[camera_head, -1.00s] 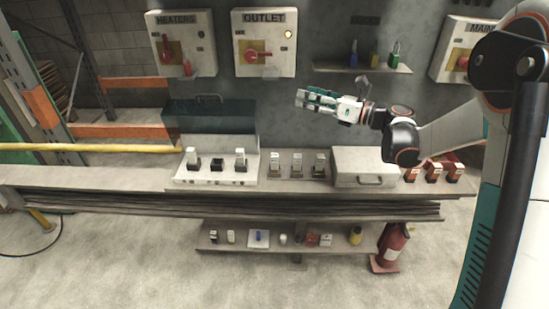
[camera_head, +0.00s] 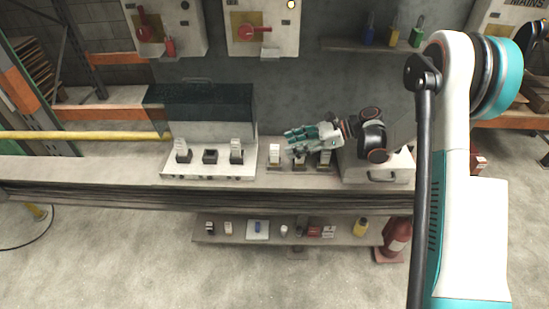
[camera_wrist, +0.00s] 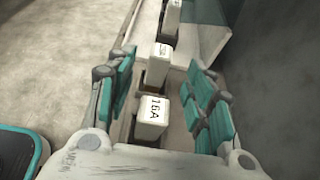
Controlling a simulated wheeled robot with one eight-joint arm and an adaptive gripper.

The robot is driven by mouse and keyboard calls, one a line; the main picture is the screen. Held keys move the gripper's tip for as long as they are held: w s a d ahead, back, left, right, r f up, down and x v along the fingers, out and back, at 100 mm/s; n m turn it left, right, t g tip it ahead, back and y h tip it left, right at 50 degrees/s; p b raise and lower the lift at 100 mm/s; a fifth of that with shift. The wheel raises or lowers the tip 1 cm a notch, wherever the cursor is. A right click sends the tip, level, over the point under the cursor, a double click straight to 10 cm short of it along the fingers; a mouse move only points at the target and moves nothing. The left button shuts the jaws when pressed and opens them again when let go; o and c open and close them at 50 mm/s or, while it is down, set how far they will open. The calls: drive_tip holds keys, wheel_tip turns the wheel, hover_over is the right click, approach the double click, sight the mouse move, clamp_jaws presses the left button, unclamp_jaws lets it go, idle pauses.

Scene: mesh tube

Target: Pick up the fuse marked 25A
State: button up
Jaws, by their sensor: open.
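My gripper (camera_head: 298,138) is open and empty, pointing left above the bench by the middle row of fuses. In the wrist view its teal fingers (camera_wrist: 160,66) spread on both sides of a white fuse marked 16A (camera_wrist: 152,112). A second white fuse (camera_wrist: 157,66) stands farther off between the fingertips; its marking is too small to read. A third pale fuse (camera_wrist: 173,18) shows beyond. In the head view the left fuse of the row (camera_head: 274,151) is clear, while the gripper partly covers the others. I cannot make out a 25A marking.
A white panel (camera_head: 208,172) with several fittings and an open dark lid (camera_head: 198,92) stands left of the row. A grey case (camera_head: 377,173) sits to the right. A lower shelf (camera_head: 235,238) holds small items.

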sight(274, 146)
drive_tip(key=shift+r+b+x, duration=0.15)
drive_tip(key=shift+b+x, duration=0.5)
drive_tip(key=shift+x, duration=1.05)
drive_tip(key=shift+r+b+x, duration=0.15)
drive_tip(key=shift+b+x, duration=0.5)
drive_tip(key=shift+x, duration=1.1)
drive_tip(key=shift+c, duration=0.3)
clamp_jaws()
